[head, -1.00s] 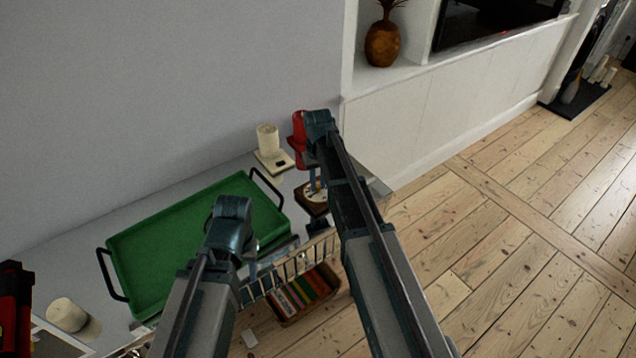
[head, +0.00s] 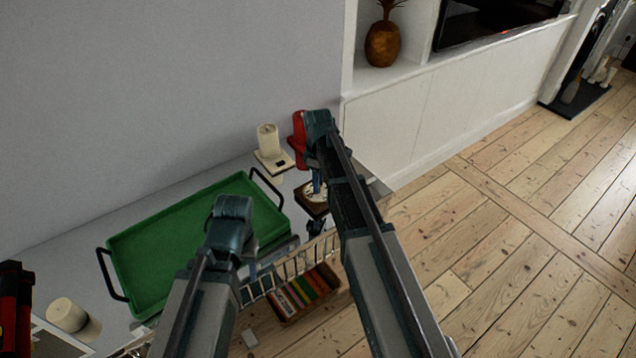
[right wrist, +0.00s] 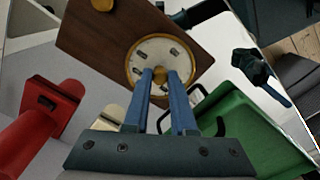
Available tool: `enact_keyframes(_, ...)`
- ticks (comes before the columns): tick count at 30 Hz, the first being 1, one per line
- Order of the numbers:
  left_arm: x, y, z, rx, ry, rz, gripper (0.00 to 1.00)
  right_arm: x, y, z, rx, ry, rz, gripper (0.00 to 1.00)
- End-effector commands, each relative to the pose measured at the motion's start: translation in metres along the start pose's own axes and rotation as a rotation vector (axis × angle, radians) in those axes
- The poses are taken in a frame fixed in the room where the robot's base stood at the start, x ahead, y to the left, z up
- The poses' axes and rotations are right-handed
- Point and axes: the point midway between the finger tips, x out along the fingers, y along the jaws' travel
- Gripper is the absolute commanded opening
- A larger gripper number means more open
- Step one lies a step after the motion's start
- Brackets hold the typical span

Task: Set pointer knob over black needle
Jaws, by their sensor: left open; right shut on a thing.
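A wooden block (right wrist: 100,35) carries a round white dial (right wrist: 151,50) with a brass rim and several small dark marks. I cannot tell which mark is the black needle. In the head view the dial (head: 311,192) is partly covered by my right arm. My right gripper (right wrist: 160,78) has its two blue fingers on either side of a small brass pointer knob (right wrist: 159,76) at the dial's centre, shut on it. The fingers hide part of the knob, so its pointing direction is unclear. My left gripper (head: 250,268) is open and empty beside the green tray's near edge.
A green tray (head: 150,285) with black handles fills the middle of the grey table. A cream device (head: 268,150) and a red object (head: 297,140) stand near the dial. A rack with books (head: 303,292) is below the table's front edge.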

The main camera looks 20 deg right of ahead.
Motion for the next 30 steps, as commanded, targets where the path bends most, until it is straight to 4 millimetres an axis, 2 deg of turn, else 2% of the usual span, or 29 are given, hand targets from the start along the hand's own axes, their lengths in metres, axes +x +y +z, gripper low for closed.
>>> enact_keyframes(10, 0.0001, 0.0, 0.0, 0.0, 0.0, 0.0, 0.5, 0.0001, -0.0001, 0.0002, -0.111, 0.0, 0.0, 0.0)
enact_keyframes(25, 0.0001, 0.0, 0.0, 0.0, 0.0, 0.0, 0.5, 0.0001, -0.0001, 0.0002, -0.125, 0.0, 0.0, 0.0)
enact_keyframes(26, 0.0001, 0.0, 0.0, 0.0, 0.0, 0.0, 0.5, 0.0001, -0.0001, 0.0002, -0.125, 0.0, 0.0, 0.26)
enact_keyframes(30, 0.0, 0.0, 0.0, 0.0, 0.0, 0.0, 0.5, 0.0, 0.0, 0.0002, -0.125, 0.0, 0.0, 0.51)
